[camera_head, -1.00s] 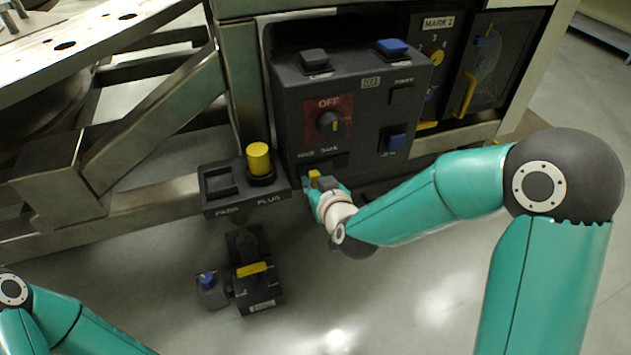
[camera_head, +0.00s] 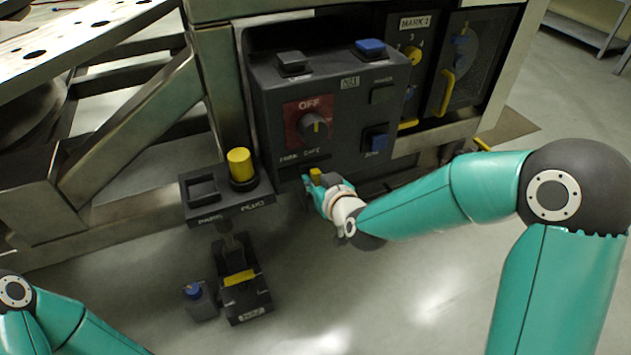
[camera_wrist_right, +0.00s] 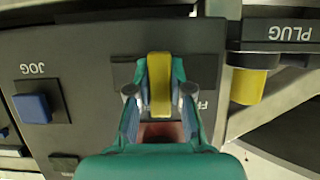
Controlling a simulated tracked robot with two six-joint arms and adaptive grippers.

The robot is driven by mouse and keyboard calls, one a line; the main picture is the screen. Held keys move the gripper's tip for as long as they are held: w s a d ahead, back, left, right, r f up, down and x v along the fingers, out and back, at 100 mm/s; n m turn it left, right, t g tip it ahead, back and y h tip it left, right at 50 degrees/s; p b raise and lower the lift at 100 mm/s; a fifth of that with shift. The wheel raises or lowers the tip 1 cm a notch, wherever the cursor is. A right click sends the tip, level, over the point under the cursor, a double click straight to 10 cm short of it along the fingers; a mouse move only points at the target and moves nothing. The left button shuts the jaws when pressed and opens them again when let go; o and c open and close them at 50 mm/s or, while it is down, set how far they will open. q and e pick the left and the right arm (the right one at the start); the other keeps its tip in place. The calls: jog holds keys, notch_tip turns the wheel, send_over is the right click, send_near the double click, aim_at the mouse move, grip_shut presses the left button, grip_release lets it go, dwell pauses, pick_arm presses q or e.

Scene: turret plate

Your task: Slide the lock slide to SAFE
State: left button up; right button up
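The lock slide is a yellow knob (camera_wrist_right: 159,85) on the dark slot (camera_wrist_right: 125,74) in the control box's front. In the right wrist view, seen upside down, slot shows on both sides of it; a partly hidden label beginning "FR" lies to the right. My right gripper (camera_wrist_right: 159,90) straddles the knob, fingers close against its sides, seemingly shut on it. In the head view the knob (camera_head: 315,175) shows at my right gripper (camera_head: 314,183), below the FREE and SAFE labels. My left arm (camera_head: 60,320) shows at lower left; its gripper is out of view.
The control box (camera_head: 345,110) carries an OFF dial (camera_head: 313,126) above the slide and a blue JOG button (camera_head: 376,140). A PARK/PLUG shelf with a yellow plug (camera_head: 240,165) projects at the left. Below it stands a dark pedestal with a yellow bar (camera_head: 239,278).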

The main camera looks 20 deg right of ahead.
jog(key=o, duration=0.5)
jog(key=shift+d, duration=0.35)
jog(key=shift+a, duration=0.1)
jog(key=shift+s, duration=0.15)
jog(key=v, duration=0.7)
jog(key=shift+s, duration=0.15)
